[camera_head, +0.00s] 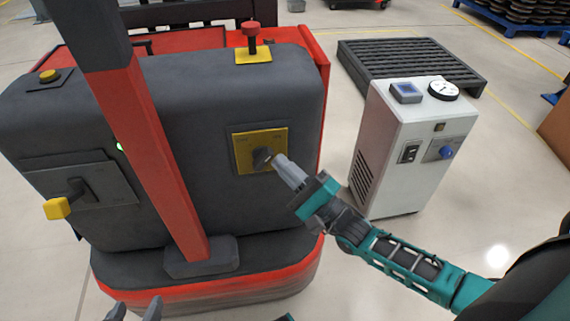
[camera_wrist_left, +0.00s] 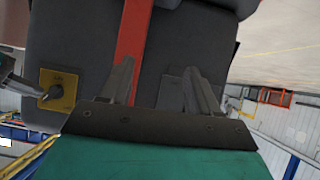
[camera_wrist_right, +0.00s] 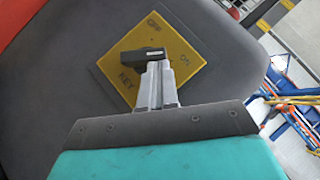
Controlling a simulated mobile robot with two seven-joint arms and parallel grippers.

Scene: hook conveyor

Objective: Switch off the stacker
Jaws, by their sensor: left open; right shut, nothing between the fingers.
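The stacker (camera_head: 225,85) is a dark grey body with red trim. On its face is a yellow plate (camera_wrist_right: 185,62) marked OFF, ON and KEY, with a black key switch (camera_wrist_right: 138,57) on it. The plate also shows in the head view (camera_head: 244,140). My right gripper (camera_wrist_right: 158,66) is shut and empty, its fingertips at the key's near side, touching or nearly so. The key lies crosswise in the right wrist view; I cannot tell which label it is set to. My left gripper (camera_head: 135,308) is open and empty, low in front of the stacker.
A red mast bar (camera_head: 155,150) slants down the stacker's front. A red button (camera_head: 251,30) stands on top. A yellow-tipped lever (camera_head: 57,208) is at left, near a small green light (camera_head: 120,147). A white cabinet (camera_head: 400,150) and dark pallet (camera_head: 410,62) stand right.

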